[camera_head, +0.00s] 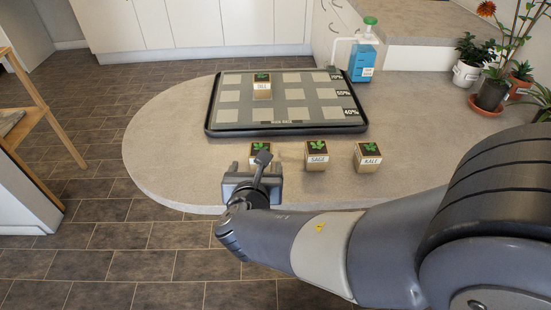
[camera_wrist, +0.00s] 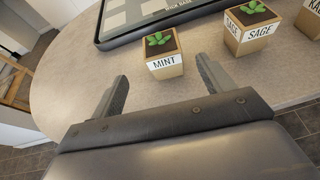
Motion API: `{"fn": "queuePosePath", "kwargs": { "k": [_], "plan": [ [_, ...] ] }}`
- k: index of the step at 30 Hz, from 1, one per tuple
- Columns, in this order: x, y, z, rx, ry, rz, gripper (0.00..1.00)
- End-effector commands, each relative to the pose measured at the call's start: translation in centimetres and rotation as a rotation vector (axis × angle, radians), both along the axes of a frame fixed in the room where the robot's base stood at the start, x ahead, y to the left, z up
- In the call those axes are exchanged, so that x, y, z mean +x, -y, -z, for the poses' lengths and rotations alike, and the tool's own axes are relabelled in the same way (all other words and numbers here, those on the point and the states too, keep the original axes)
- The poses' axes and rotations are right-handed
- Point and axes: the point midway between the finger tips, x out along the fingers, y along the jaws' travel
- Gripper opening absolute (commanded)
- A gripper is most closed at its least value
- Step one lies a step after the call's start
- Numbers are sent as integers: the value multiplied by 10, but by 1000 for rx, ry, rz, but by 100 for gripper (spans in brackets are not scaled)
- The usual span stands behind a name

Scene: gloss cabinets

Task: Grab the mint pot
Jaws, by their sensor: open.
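The mint pot (camera_wrist: 165,66) is a small wooden cube with a white MINT label and a green seedling. In the wrist view it stands upright on the counter, ahead of and between the two fingers of my gripper (camera_wrist: 163,90), which are open and empty. A gap shows between the fingertips and the pot. In the head view my gripper (camera_head: 252,182) is at the counter's front edge and partly hides the mint pot (camera_head: 257,152), whose label is covered.
The sage pot (camera_head: 316,155) and kale pot (camera_head: 367,157) stand to the right. A black tray (camera_head: 290,128) holding a dill pot (camera_head: 262,86) lies behind. A blue bottle (camera_head: 363,60) and potted plants (camera_head: 492,92) stand farther back. The counter's left end (camera_head: 165,150) is clear.

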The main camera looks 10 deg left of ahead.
Motion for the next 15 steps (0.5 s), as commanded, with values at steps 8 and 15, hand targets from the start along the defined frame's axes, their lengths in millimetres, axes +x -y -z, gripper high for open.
{"fn": "queuePosePath", "kwargs": {
  "k": [8,15],
  "plan": [
    [34,-5,16,-1,-1,5,76],
    [53,-8,22,0,0,2,76]
  ]
}}
